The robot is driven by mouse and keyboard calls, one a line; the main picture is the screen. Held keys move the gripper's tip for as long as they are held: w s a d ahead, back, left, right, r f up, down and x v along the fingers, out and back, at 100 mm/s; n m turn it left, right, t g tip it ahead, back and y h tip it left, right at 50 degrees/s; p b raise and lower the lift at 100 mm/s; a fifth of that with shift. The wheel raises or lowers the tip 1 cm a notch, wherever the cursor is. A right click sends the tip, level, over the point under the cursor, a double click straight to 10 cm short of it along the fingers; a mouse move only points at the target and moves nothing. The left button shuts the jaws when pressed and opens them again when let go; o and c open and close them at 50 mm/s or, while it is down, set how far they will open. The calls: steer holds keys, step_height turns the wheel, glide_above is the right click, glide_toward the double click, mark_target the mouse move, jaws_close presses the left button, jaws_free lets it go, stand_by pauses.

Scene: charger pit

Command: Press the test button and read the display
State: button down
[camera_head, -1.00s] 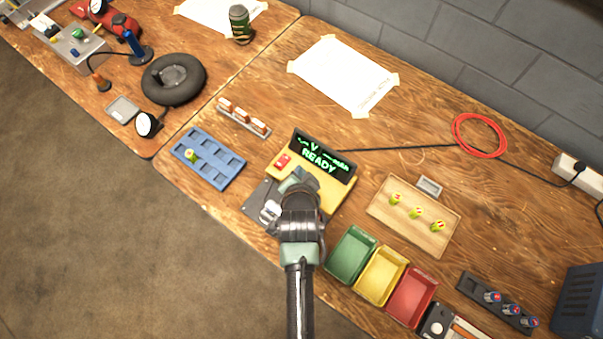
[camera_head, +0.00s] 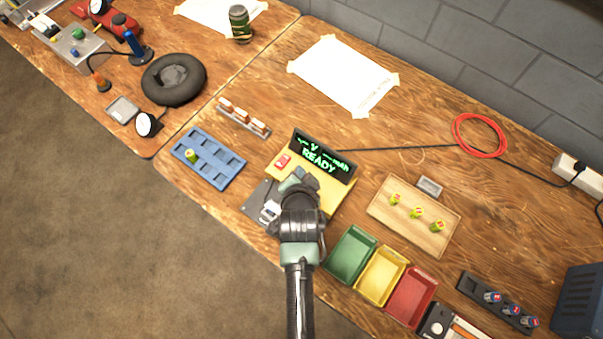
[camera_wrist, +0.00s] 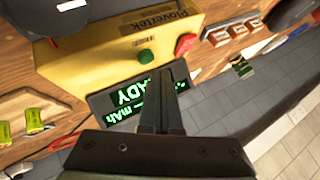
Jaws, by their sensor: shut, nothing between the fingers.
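The yellow tester (camera_head: 340,192) sits on the wooden bench with its dark display (camera_head: 323,156) tilted up at the back. The display shows green "READY" beneath dashes with V and mAh. In the wrist view, the tester (camera_wrist: 95,45) appears upside down, with a green button (camera_wrist: 146,56), a red button-like part (camera_wrist: 186,44) and the display (camera_wrist: 122,98). My gripper (camera_wrist: 160,82) is shut and empty; its fingertips appear just beside the green button, partly over the display. Contact cannot be told. In the head view, my gripper (camera_head: 298,182) hides the green button.
A blue tray (camera_head: 222,176) with one battery lies left of the tester. Green (camera_head: 335,268), yellow (camera_head: 361,288) and red (camera_head: 395,310) bins stand at the front right. A wooden board (camera_head: 440,244) holds three batteries. A black cable (camera_head: 400,148) runs right from the tester.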

steer(key=shift+f, duration=0.1)
steer(key=shift+f, duration=0.3)
steer(key=shift+f+b, duration=0.45)
steer(key=shift+b, duration=0.1)
stand_by(0.5)
steer(key=shift+r, duration=0.1)
steer(key=shift+r+p, duration=0.75)
steer(key=shift+p, duration=0.1)
step_height(320, 180, up, 5)
steer(key=p, duration=0.4)
steer(key=shift+p, duration=0.35)
